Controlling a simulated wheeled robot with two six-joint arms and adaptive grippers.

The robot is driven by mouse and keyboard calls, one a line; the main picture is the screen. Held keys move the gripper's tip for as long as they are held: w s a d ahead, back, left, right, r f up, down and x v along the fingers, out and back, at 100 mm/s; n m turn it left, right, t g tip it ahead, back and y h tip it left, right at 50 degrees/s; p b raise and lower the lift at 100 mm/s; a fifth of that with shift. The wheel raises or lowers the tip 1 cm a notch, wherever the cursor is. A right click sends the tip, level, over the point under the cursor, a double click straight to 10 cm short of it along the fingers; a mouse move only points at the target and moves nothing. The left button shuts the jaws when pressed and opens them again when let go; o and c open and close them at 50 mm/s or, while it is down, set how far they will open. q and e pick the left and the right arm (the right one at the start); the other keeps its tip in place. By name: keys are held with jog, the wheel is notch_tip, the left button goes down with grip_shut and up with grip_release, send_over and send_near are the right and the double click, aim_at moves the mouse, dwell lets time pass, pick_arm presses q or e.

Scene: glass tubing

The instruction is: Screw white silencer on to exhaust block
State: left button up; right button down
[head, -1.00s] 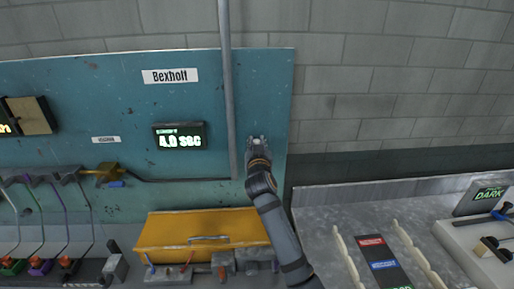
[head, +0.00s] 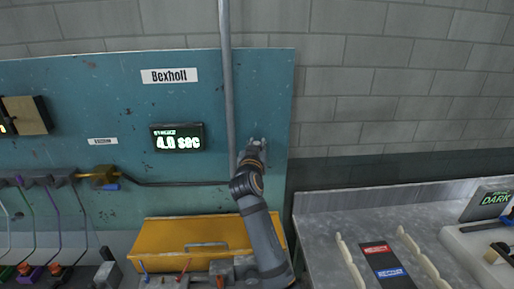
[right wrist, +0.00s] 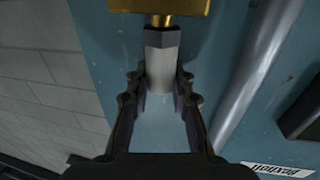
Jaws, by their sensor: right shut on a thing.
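In the right wrist view a brass block (right wrist: 158,7), which looks like the exhaust block, is cut off by the top edge. A short brass neck below it meets the hex end of the whitish silencer (right wrist: 160,62). The two look in line and touching; I cannot tell how far the thread is engaged. My right gripper (right wrist: 160,86) is shut on the silencer, one finger on each side. In the head view my right gripper (head: 256,145) is up against the teal panel (head: 268,85). The silencer and block are not clear there. My left gripper is not in view.
A grey vertical pipe (head: 227,90) runs close left of my right gripper. A display (head: 177,138) reads 4.0 sec. A yellow box (head: 180,240) is below. A grey bench (head: 320,215) stands at the right. A brass fitting (head: 97,177) with hoses is at the left.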

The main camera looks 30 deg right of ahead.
jog(key=c, duration=1.1)
grip_release()
jog(key=shift+a+f, duration=0.1)
jog(key=shift+f, duration=0.1)
jog(key=shift+c, duration=0.2)
jog(key=shift+r, duration=0.1)
jog(key=shift+r, duration=0.15)
jog(key=n+t+y+p, duration=0.1)
jog(key=y+p, duration=0.1)
jog(key=p, duration=0.1)
jog(key=shift+r+n, duration=0.2)
jog(key=shift+n, duration=0.2)
jog(key=n+t+y+p, duration=0.1)
jog(key=n+y+p, duration=0.1)
jog(key=y+p, duration=0.1)
jog(key=n+t+y+p, duration=0.1)
jog(key=n+y+p, duration=0.1)
jog(key=y+p, duration=0.2)
jog(key=shift+n+p, duration=0.4)
jog(key=shift+s+f+y, duration=0.1)
jog(key=shift+s+y, duration=0.05)
jog(key=shift+y, duration=0.45)
jog(key=shift+f, duration=0.1)
